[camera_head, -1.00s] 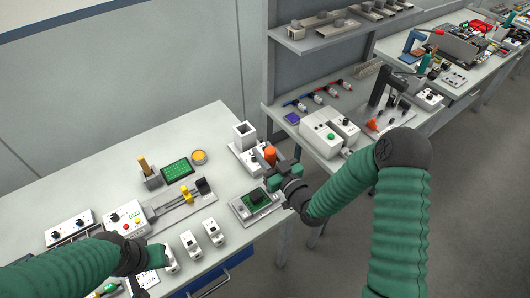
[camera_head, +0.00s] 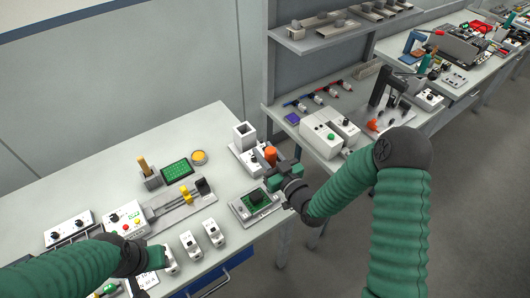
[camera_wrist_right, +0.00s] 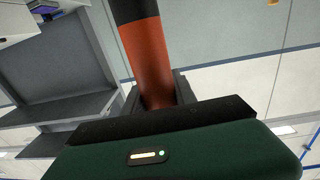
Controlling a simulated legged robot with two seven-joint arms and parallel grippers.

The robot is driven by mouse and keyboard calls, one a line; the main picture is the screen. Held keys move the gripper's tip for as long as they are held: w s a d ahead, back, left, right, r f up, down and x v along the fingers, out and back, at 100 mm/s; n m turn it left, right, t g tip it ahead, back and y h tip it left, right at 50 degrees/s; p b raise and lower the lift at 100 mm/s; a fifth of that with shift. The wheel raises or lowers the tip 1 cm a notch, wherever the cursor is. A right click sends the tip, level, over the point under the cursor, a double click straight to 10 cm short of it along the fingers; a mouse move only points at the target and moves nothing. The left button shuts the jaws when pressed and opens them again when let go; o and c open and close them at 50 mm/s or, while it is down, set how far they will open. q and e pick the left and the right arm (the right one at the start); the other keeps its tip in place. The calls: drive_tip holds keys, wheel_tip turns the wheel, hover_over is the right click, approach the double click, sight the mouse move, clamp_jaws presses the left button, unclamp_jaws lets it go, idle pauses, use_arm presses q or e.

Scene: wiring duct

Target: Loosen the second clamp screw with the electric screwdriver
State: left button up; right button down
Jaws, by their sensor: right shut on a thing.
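The orange and black electric screwdriver (camera_wrist_right: 153,55) stands in the jaws of my right gripper (camera_wrist_right: 155,95) in the wrist view. In the head view its orange body (camera_head: 271,154) shows upright at my right gripper (camera_head: 271,172), at the table's right end. The gripper is shut on it. The screwdriver's tip is hidden. A grey fixture with a green board and a dark block (camera_head: 256,202) lies just in front of the gripper. I cannot make out the clamp screws. My left gripper (camera_head: 160,258) is low beside a white block; its jaws are too small to read.
A white unit with a square open box (camera_head: 244,136) stands behind the right gripper. White blocks (camera_head: 213,232) line the front edge. A slide fixture with yellow parts (camera_head: 185,194) is left of the green board. The back left of the table (camera_head: 90,180) is clear.

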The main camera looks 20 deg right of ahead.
drive_tip(key=shift+f, duration=0.1)
wheel_tip(320, 180, up, 6)
drive_tip(key=p, duration=0.4)
drive_tip(key=shift+w, duration=0.15)
drive_tip(key=shift+d, duration=0.1)
idle(0.4)
